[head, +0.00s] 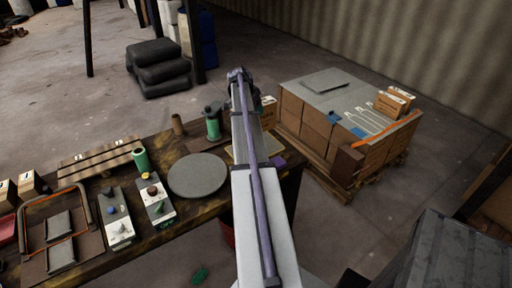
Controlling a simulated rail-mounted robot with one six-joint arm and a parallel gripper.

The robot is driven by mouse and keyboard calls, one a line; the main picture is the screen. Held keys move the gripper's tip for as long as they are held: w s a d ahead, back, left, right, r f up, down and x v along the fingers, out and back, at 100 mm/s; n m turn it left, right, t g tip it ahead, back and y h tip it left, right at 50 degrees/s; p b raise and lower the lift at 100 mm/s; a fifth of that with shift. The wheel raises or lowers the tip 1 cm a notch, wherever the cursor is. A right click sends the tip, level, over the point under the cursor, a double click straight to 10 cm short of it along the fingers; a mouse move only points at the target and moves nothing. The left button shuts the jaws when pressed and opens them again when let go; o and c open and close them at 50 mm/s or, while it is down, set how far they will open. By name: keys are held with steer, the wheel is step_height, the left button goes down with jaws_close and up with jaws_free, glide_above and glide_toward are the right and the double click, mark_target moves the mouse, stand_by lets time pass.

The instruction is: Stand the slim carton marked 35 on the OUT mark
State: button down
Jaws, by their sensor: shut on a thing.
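My arm reaches away from the camera over the table, and its end is mostly hidden behind its own links. A small brown carton (268,114) with a pale label shows just right of the arm, at the table's far right end. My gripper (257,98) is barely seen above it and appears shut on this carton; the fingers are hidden. The carton's number is too small to read. Two similar cartons (394,101) stand on the stack at right, and others (30,184) stand at the table's left end. I cannot make out the OUT mark.
The dark table (190,222) holds a round grey plate (198,175), green cylinders (141,159), control boxes (155,197) and a slatted wooden rack (98,160). The pallet stack (318,92) has white outlines and blue patches on top. Black sacks (160,68) lie on the floor behind.

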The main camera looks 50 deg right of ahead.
step_height(320, 180, down, 11)
steer(key=b, duration=1)
steer(key=shift+d+r, duration=0.15)
steer(key=shift+r, duration=0.35)
steer(key=shift+f, duration=0.25)
steer(key=shift+c, duration=1)
jaws_free()
steer(key=shift+r, duration=0.1)
steer(key=p+v, duration=1.1)
steer(key=v, duration=0.1)
steer(key=shift+s+r, duration=0.15)
steer(key=shift+r, duration=0.1)
steer(key=shift+f, duration=0.15)
